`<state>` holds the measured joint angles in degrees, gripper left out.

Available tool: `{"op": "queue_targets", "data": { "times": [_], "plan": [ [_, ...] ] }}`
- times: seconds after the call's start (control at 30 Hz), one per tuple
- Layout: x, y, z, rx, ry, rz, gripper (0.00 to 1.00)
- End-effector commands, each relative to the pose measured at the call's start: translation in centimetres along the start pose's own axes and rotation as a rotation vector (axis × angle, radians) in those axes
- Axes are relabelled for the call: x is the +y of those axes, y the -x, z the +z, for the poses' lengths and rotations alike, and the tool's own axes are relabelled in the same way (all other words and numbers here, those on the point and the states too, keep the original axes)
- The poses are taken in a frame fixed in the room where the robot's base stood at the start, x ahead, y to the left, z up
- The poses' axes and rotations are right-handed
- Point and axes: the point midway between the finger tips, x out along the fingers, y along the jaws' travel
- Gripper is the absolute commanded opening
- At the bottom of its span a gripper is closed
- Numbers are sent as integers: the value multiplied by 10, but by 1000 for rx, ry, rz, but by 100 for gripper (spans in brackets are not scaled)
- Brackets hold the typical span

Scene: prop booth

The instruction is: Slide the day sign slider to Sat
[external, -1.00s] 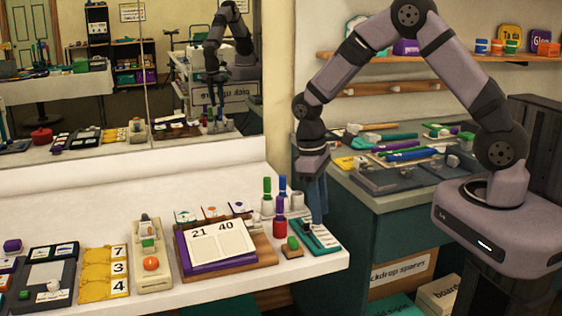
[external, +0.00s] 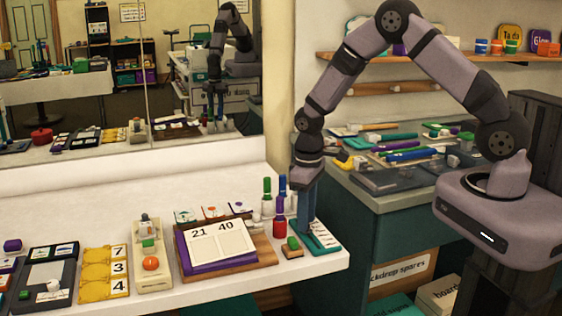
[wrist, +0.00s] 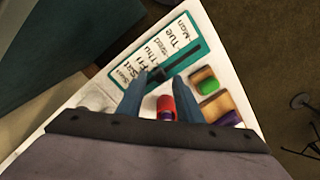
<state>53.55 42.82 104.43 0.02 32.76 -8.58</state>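The day sign (external: 328,248) is a teal board with a white panel of day names, lying near the right front end of the white counter. In the wrist view, the day sign (wrist: 123,48) shows a dark slot running beside the names. A small dark slider knob (wrist: 157,74) sits in the slot, around Fri or Sat; I cannot tell exactly which. My gripper (external: 307,232) points down over the sign. In the wrist view, my gripper (wrist: 157,80) is open, with one blue finger on each side of the knob. Contact is unclear.
A red cylinder (wrist: 166,108) and a wooden block with a green top (wrist: 207,86) stand close to the sign. Several bottles (external: 267,190) stand behind left. A score board (external: 218,242) lies to the left. The counter's edge is just right of the sign.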

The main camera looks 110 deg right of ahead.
Motion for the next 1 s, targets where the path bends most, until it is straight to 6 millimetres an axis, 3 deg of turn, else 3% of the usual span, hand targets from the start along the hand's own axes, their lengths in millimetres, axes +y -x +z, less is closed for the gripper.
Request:
{"op": "queue_targets", "data": {
  "times": [0.43,0.57,0.77,1.0],
  "plan": [
    [0,-9,0,0,0,0,33],
    [0,-9,0,0,0,0,2],
    [1,-9,-1,1,0,0,0],
    [20,-10,-20,3,-2,1,0]
  ]
}}
